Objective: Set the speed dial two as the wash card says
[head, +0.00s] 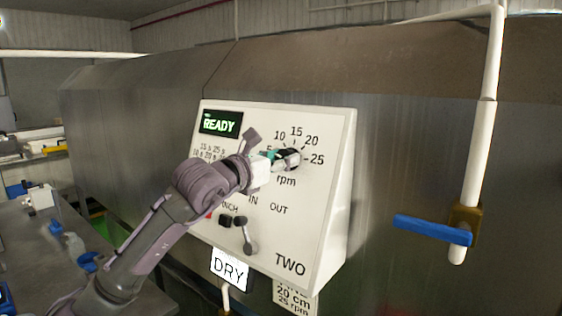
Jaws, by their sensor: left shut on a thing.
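The panel marked TWO (325,185) is a white slanted box on a large steel drum housing. Its black rpm dial (292,158) sits among the marks 10, 15, 20 and 25. My left gripper (280,158) is shut on this dial, coming from its left side. The gripper covers part of the scale, and I cannot tell which mark the dial points to. A card (296,298) below the panel reads 20 cm and 25 rpm; its top line is unclear and the bottom of the frame cuts it. My right gripper is not in view.
A green READY display (220,123) is at the panel's top left. A grey lever (247,235) sits below IN and OUT, beside a black button (225,221). A DRY sign (230,269) hangs below. A white pipe with a blue valve handle (432,230) stands right of the panel.

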